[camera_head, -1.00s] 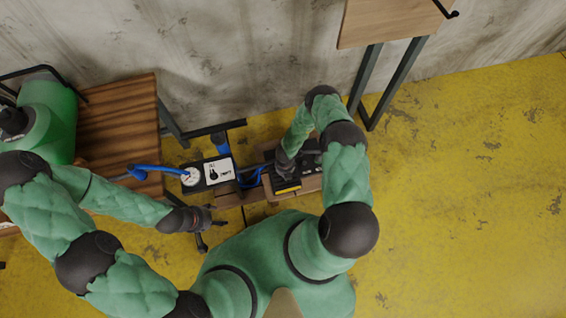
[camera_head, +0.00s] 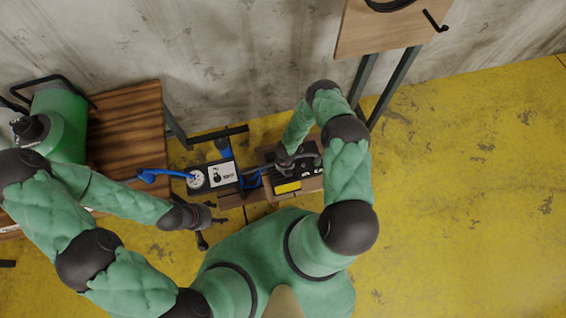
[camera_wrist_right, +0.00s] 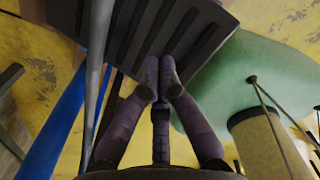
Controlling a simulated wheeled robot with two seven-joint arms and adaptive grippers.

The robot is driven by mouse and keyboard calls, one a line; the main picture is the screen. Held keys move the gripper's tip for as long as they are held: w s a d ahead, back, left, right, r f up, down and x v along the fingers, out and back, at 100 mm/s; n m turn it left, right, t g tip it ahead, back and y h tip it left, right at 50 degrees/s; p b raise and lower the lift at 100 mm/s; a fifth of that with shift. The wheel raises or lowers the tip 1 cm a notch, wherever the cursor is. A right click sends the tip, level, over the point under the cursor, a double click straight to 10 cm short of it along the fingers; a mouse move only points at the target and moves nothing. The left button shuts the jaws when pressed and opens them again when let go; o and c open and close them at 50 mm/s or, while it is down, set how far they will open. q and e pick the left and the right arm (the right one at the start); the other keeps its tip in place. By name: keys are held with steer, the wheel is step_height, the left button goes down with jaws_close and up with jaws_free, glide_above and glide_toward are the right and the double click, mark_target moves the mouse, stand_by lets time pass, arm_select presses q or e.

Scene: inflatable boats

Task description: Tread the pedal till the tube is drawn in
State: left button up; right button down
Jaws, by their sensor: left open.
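The foot pump's dark pedal block (camera_head: 287,187), with a yellow stripe, sits on a brown wooden base in the head view. In the right wrist view a dark ribbed plate (camera_wrist_right: 180,30), apparently the pedal, lies at my right fingertips (camera_wrist_right: 160,68). Those fingers are together and seem to touch it; pressure cannot be told. In the head view my right gripper (camera_head: 287,158) is over the block, partly hidden by my arm. A blue tube (camera_head: 153,174) runs to the gauge (camera_head: 195,179) beside a white label plate (camera_head: 222,173). My left gripper (camera_head: 203,217) is open and empty, in front of the gauge.
A slatted wooden bench (camera_head: 125,130) holds a green canister (camera_head: 62,120) at the left. A wooden board on dark legs (camera_head: 390,30) stands by the concrete wall. The yellow floor (camera_head: 470,190) at the right is clear. A blue tube (camera_wrist_right: 58,125) crosses the wrist view's left.

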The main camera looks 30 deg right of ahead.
stand_by(0.3)
step_height(320, 180, down, 9)
steer(key=b, duration=0.7)
steer(key=shift+r, duration=0.2)
step_height(320, 180, up, 9)
steer(key=p, duration=0.7)
steer(key=shift+f, duration=0.15)
step_height(320, 180, down, 5)
steer(key=b, duration=0.4)
step_height(320, 180, down, 3)
steer(key=b, duration=0.3)
steer(key=shift+w+d+f, duration=0.1)
steer(key=shift+f, duration=0.1)
step_height(320, 180, up, 9)
steer(key=p, duration=0.7)
steer(key=shift+f, duration=0.25)
